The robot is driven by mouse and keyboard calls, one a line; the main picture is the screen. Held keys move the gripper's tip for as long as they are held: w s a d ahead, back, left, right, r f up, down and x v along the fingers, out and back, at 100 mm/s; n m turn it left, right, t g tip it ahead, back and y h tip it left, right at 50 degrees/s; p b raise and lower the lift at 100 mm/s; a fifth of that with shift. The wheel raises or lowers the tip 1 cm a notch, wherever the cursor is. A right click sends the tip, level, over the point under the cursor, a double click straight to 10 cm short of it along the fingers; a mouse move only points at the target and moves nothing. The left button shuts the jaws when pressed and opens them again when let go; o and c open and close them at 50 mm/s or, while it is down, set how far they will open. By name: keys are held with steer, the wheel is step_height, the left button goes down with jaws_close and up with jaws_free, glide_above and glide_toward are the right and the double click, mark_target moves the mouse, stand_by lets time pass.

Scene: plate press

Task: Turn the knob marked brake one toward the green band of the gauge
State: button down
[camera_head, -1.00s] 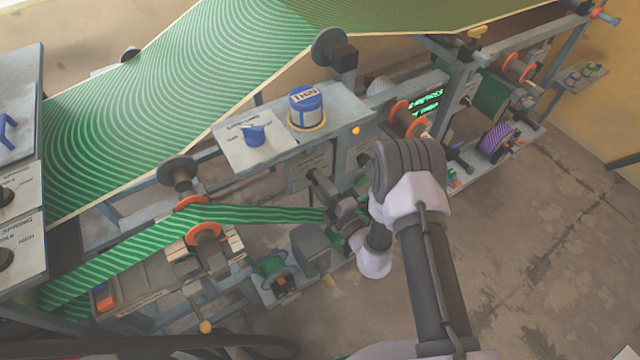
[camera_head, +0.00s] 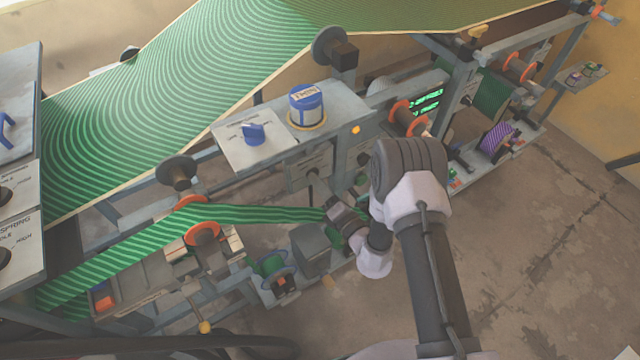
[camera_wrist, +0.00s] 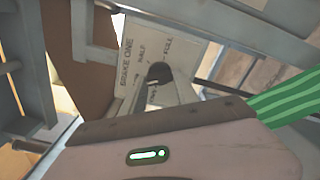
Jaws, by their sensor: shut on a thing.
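The brake one plate (camera_wrist: 142,48), pale with the words BRAKE ONE, HALF and FULL, shows in the wrist view. Its dark knob (camera_wrist: 158,72) sits low on the plate between my finger tips. My gripper (camera_wrist: 158,86) is shut on the knob, and the fingers partly cover it and the lettering below. In the head view my gripper (camera_head: 318,190) reaches to the small plate (camera_head: 309,164) under the grey shelf, where the knob is mostly hidden. I cannot make out a gauge with a green band in either view.
A green striped web (camera_head: 250,213) runs close beside my gripper. A blue knob (camera_head: 254,132) and a blue-and-white pot (camera_head: 306,106) stand on the shelf above. Bare floor (camera_head: 540,250) lies right of my arm.

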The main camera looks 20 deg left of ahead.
stand_by(0.5)
steer(key=c, duration=0.9)
jaws_free()
steer(key=p+v, duration=0.4)
steer(key=v, duration=1.3)
steer(key=shift+s+d, duration=0.15)
steer(key=shift+d, duration=0.1)
